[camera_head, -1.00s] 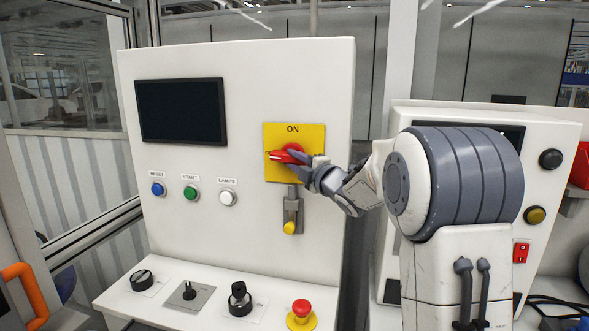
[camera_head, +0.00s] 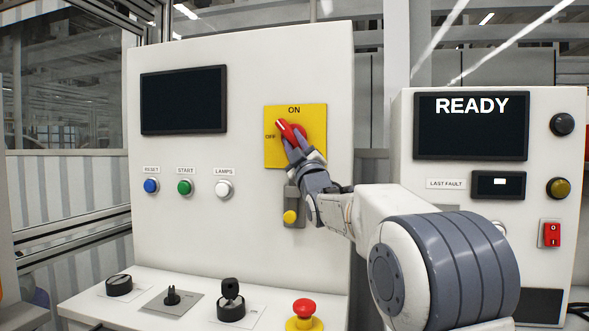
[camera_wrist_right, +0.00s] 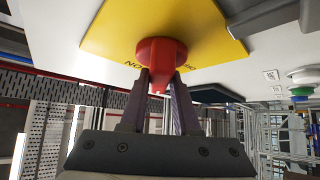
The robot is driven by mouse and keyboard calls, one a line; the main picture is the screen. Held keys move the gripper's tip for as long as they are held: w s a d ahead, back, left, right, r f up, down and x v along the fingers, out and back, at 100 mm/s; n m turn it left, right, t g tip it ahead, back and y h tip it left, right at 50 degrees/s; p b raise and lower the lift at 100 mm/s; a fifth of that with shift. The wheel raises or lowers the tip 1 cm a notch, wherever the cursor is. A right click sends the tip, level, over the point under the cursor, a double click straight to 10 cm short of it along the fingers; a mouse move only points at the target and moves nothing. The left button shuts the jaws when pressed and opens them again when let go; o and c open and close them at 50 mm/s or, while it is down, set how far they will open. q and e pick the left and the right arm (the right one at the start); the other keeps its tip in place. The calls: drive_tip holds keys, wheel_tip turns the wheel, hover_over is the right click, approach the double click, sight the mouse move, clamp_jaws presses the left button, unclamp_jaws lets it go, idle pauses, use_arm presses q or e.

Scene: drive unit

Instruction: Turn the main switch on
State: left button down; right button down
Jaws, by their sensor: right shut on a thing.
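The main switch is a red rotary handle (camera_head: 287,131) on a yellow plate (camera_head: 311,158) marked ON at the top and OFF at the left. The handle's pointer end tilts up and to the left, between OFF and ON. My right gripper (camera_head: 295,150) is shut on the red handle, partly covering its lower right part. In the right wrist view, the two fingers (camera_wrist_right: 160,85) sit on either side of the red handle (camera_wrist_right: 156,60), below the yellow plate (camera_wrist_right: 205,28). My left gripper is not in view.
A yellow-tipped latch (camera_head: 290,217) hangs below the plate. Reset, start and lamps buttons (camera_head: 185,187) sit to the left under a dark screen (camera_head: 184,100). A red emergency button (camera_head: 303,309) and several knobs are on the ledge. A second cabinet's screen (camera_head: 471,126) reads READY.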

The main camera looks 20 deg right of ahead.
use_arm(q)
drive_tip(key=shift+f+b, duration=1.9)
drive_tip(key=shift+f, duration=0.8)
use_arm(e)
drive_tip(key=shift+w+a+f+m+g+h, duration=0.15)
drive_tip(key=shift+m+g+h, duration=0.1)
drive_tip(key=shift+m+h, duration=2.15)
drive_tip(key=shift+w+a+f+m+g+h, duration=0.1)
drive_tip(key=shift+a+m+g+h, duration=0.1)
drive_tip(key=shift+m+h, duration=2.15)
drive_tip(key=shift+w+a+f+m+g+h, duration=0.1)
drive_tip(key=shift+m+g+h, duration=0.15)
drive_tip(key=shift+m+h, duration=2.1)
drive_tip(key=shift+m+g, duration=0.3)
drive_tip(key=shift+m, duration=0.6)
drive_tip(key=shift+r, duration=0.1)
drive_tip(key=c, duration=0.6)
unclamp_jaws()
drive_tip(key=shift+c, duration=0.2)
